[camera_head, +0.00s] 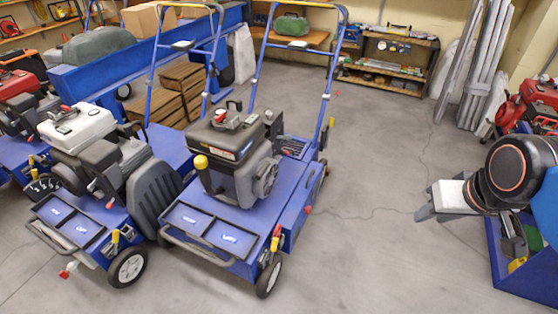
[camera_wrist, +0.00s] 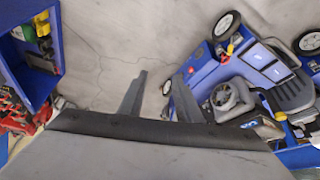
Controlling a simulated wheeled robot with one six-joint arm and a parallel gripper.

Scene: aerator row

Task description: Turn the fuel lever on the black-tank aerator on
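The black-tank aerator (camera_head: 235,205) stands in the middle of the head view, a blue machine with a grey engine and a black tank (camera_head: 222,138) on top. Small red parts (camera_head: 220,116) show on the tank, and a yellow knob (camera_head: 201,162) is at its front left. I cannot tell which part is the fuel lever or how it is set. The aerator also shows in the wrist view (camera_wrist: 208,68), partly hidden by my wrist. My gripper (camera_head: 424,207) is to the right of the aerator, well apart from it. Its fingers (camera_wrist: 160,84) are apart with nothing between them.
A white-tank aerator (camera_head: 82,128) stands close on the left. A blue handlebar (camera_head: 258,60) rises behind the black-tank aerator. A blue bin (camera_head: 520,270) is under my arm, and red machines (camera_head: 535,100) stand at the right. The floor (camera_head: 365,190) between aerator and gripper is clear.

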